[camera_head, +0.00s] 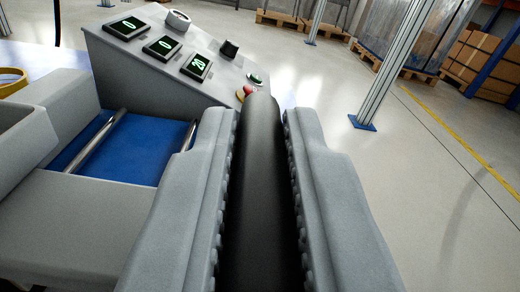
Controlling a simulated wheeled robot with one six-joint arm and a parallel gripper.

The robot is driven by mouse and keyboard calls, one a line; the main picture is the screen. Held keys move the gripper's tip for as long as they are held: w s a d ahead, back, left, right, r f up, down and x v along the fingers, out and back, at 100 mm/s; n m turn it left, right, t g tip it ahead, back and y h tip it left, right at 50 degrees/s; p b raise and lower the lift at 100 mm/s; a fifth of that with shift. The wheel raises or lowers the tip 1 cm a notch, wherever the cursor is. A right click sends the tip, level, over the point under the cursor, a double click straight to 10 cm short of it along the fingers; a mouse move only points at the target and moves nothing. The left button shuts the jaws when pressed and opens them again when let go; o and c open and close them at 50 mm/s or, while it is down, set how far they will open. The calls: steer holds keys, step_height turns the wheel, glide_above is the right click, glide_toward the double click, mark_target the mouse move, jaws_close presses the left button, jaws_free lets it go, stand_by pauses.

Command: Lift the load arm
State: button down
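A thick black bar with a rounded end (262,190) runs up the middle of the view. It looks like the load arm or its grip, but the rest of it is hidden. My gripper (263,115) has its two grey, ridged fingers on either side of this bar. The fingers lie close along both sides and look shut on it. The bar's rounded end shows just beyond the fingertips.
A grey control panel (165,65) with green displays, knobs and a red button (248,90) stands ahead, left. A grey machine body with a blue bed (140,150) and metal rods lies left. A metal post (395,65) stands right.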

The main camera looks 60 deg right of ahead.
steer(key=shift+w+a+r, duration=0.1)
steer(key=shift+r, duration=0.5)
steer(key=w+a+r+n, duration=0.2)
steer(key=w+r+n, duration=0.1)
steer(key=r, duration=0.3)
steer(key=w+a+r+n, duration=0.2)
steer(key=a+r+n, duration=0.1)
steer(key=r, duration=0.4)
steer(key=w+a+r+n, duration=0.7)
steer(key=w+a, duration=0.5)
steer(key=w, duration=0.2)
steer(key=shift+r+n, duration=0.4)
steer(key=shift+r, duration=0.25)
steer(key=c, duration=1.4)
jaws_free()
